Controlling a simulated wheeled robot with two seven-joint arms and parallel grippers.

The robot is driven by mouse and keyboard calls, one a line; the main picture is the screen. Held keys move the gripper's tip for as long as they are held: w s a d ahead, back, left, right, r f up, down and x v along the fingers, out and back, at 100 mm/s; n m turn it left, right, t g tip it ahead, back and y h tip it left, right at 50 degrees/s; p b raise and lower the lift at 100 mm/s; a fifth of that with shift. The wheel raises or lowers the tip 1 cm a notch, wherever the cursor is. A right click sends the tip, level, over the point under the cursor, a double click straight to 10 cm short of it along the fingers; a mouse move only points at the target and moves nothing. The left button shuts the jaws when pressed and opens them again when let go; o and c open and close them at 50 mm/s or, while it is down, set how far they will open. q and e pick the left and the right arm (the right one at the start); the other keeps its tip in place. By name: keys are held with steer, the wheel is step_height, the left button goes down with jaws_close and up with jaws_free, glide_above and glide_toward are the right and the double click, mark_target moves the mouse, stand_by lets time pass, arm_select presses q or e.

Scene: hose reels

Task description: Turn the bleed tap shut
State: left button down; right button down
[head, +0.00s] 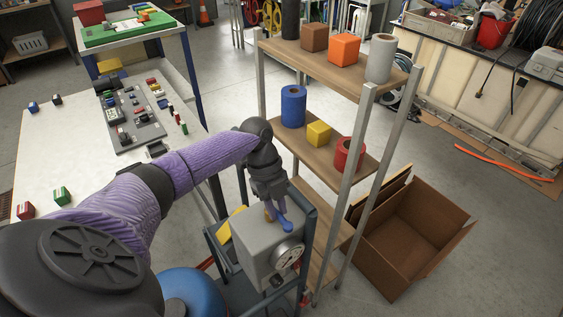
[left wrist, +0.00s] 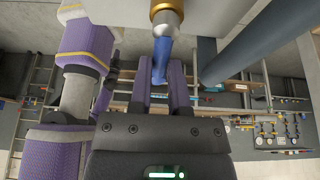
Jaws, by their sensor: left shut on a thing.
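The bleed tap has a blue lever (head: 284,223) and a brass body (head: 270,213) on top of a grey box (head: 262,241) with a round dial gauge (head: 289,253). In the left wrist view the blue lever (left wrist: 162,55) lies between the two fingers, below the brass body (left wrist: 167,12). My left gripper (head: 270,205) reaches down onto the tap, and it is shut on the blue lever. It also shows in the left wrist view (left wrist: 162,80). The fingertips partly hide the lever in the head view. My right gripper is in neither view.
A shelf rack (head: 357,185) with cylinders and blocks stands just right of the grey box. An open cardboard box (head: 420,240) is on the floor beyond it. A white table (head: 60,140) with small parts is at the left. A blue round tank (head: 190,292) is near the front.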

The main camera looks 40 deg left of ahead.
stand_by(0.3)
arm_select(q)
steer(key=c, duration=0.6)
jaws_free()
steer(key=v, duration=1)
steer(key=shift+p, duration=0.3)
